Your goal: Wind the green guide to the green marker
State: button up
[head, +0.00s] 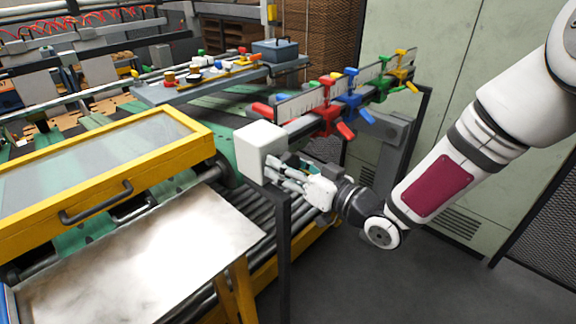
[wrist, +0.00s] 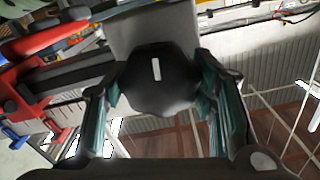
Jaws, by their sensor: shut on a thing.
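My gripper (head: 290,176) is at the near end of the guide rail, beside the white end block (head: 262,145). In the wrist view its two fingers (wrist: 160,105) are shut around a black knob (wrist: 155,90) with a white line that stands upright in the picture. The fingers hide the knob in the head view. The green guide (head: 380,88) is on the rail toward its far end, past the red guide (head: 325,118) and the blue guide (head: 353,103). A pale scale strip (head: 300,104) runs along the rail. The green marker is too small to tell apart surely.
A yellow guide (head: 402,72) is at the rail's far end. A yellow-framed cover (head: 110,165) and a metal sheet table (head: 140,250) stand at the left. Dark rollers (head: 245,220) lie below the gripper. A grey-green cabinet (head: 440,80) is behind my arm.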

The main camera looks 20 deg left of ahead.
jog(key=shift+m, duration=2.1)
jog(key=o, duration=1.2)
jog(key=v, duration=1.2)
